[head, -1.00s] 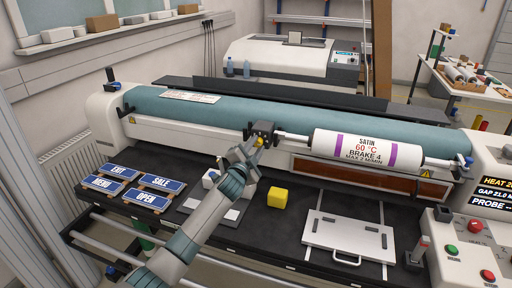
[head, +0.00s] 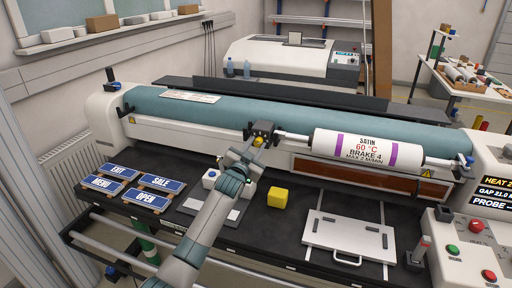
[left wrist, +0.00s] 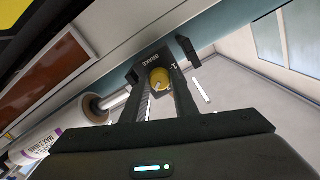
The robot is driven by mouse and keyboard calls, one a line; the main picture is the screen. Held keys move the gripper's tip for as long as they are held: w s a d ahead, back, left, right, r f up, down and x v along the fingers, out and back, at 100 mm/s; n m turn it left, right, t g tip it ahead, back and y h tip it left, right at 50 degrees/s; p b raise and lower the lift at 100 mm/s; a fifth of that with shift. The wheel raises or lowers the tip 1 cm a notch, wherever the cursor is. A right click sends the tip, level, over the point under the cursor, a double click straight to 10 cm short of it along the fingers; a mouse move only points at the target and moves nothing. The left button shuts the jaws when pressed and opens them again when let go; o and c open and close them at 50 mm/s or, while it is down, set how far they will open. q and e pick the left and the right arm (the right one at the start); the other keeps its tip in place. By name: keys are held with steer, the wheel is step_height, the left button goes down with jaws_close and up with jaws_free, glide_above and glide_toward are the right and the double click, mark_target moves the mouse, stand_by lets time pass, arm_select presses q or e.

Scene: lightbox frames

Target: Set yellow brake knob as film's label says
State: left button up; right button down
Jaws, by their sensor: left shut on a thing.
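The yellow brake knob (head: 258,141) sits on a dark block at the left end of the film roll's shaft. In the left wrist view the knob (left wrist: 160,78) is between the two fingers of my left gripper (left wrist: 161,84), which is shut on it. The block there reads "BRAKE"; I cannot read the knob's setting. In the head view my left gripper (head: 251,149) reaches the knob from the front left. The white film roll (head: 368,150) with purple bands is labelled "SATIN, 60 °C, BRAKE 4, MAX 2 M/MIN". My right gripper is not in view.
A long teal roller (head: 290,116) runs behind the block. A yellow cube (head: 278,197), blue sign plates (head: 147,199) and a white board with handle (head: 345,238) lie on the black table. A control panel with buttons (head: 465,250) stands at the right.

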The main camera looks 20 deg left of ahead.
arm_select(q)
steer(key=shift+n, duration=1.1)
steer(key=o, duration=1.1)
steer(key=shift+c, duration=0.2)
steer(key=shift+s, duration=0.1)
steer(key=shift+s+f+b, duration=0.1)
steer(key=shift+s+b, duration=0.2)
steer(key=shift+s, duration=0.4)
steer(key=s+b, duration=0.4)
steer(key=s, duration=1.2)
steer(key=shift+a, duration=0.3)
